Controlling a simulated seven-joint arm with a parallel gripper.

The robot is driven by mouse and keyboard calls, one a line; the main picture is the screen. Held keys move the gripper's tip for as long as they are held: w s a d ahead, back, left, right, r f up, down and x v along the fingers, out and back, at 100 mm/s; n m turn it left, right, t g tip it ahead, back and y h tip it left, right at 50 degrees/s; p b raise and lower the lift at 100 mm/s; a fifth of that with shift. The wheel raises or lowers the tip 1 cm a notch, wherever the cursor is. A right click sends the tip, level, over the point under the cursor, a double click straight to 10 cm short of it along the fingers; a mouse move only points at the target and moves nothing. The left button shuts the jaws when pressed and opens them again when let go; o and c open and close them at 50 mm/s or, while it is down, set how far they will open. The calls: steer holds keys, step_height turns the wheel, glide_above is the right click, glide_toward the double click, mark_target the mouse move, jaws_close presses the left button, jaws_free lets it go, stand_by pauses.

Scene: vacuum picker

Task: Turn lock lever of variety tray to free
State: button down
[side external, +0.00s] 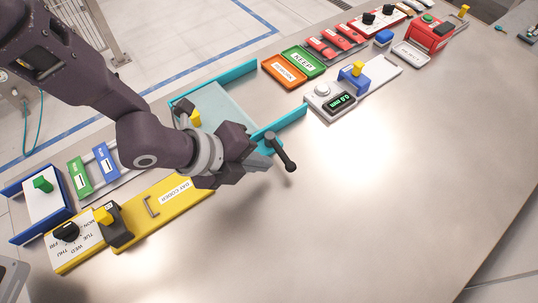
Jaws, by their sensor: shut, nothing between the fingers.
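A teal-edged tray (225,103) lies left of centre, partly hidden behind my arm. No name label on it is visible, so I cannot confirm it is the variety tray. A black lever (282,153) with a round knob end stands at the tray's near right corner and slants down to the right. My gripper (266,162) is shut and empty, just left of the lever's knob end. I cannot tell whether its fingertips touch the lever. A yellow knob (195,118) shows behind my wrist, partly hidden.
A yellow "DAY CODER" unit (150,209) and a dial box (78,240) lie at the lower left. Orange and green plates (303,60) and a grey unit with a display (325,100) lie beyond the tray. The metal table (380,190) is clear to the right and front.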

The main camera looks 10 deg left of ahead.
mark_target(284, 158)
steer(key=shift+w+d+f, duration=0.25)
steer(key=shift+w+d, duration=0.4)
steer(key=shift+d, duration=0.2)
steer(key=shift+d, duration=0.1)
steer(key=shift+w+d+n+t, duration=0.35)
steer(key=shift+d+n, duration=0.15)
steer(key=shift+d, duration=0.2)
steer(key=shift+s, duration=0.1)
